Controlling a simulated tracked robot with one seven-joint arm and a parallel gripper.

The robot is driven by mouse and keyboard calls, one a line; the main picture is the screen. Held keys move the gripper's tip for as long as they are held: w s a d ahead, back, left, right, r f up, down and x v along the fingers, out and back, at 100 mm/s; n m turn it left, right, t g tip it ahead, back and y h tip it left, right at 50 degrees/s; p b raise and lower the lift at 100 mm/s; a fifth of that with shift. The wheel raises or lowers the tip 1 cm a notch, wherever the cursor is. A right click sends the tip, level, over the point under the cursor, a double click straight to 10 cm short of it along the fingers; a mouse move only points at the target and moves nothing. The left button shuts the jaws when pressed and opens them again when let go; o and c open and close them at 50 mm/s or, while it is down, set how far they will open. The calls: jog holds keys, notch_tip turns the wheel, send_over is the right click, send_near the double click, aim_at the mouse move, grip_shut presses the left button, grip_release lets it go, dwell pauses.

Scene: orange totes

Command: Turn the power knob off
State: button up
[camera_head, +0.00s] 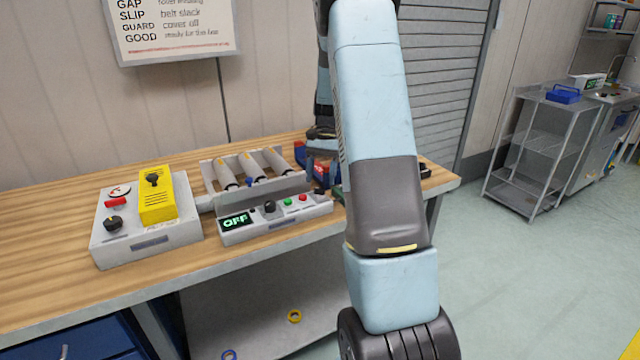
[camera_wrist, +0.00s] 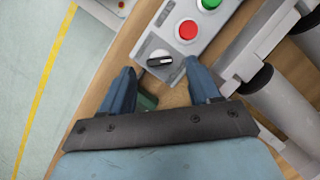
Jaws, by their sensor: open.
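In the wrist view, a knob with a black bar on a pale round base (camera_wrist: 159,61) is next to the red button (camera_wrist: 187,30). The bar lies nearly sideways in that picture. My gripper (camera_wrist: 160,74) is open, with the knob ahead between its fingertips; contact cannot be told.
A grey box (camera_head: 145,245) with a black knob (camera_head: 113,223), red handle and yellow cover (camera_head: 157,200) stands left. Rollers (camera_head: 250,166) lie behind the panel. A green block (camera_wrist: 147,101) is near my left finger. Bare bench top (camera_head: 45,225) is at far left.

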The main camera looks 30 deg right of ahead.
jog(key=v, duration=1.1)
jog(key=s+a+r+n+t+h, duration=0.2)
jog(key=s+a+r+n+t, duration=0.2)
jog(key=s+a+r, duration=0.9)
jog(key=s+a+f+n+t, duration=0.1)
jog(key=s+a+n+t, duration=0.1)
jog(key=s, duration=0.7)
jog(key=s+a+f+n+t+h, duration=0.1)
jog(key=s+a, duration=0.4)
jog(key=s, duration=0.5)
jog(key=shift+f+n+t, duration=0.25)
jog(key=shift+n+t, duration=0.65)
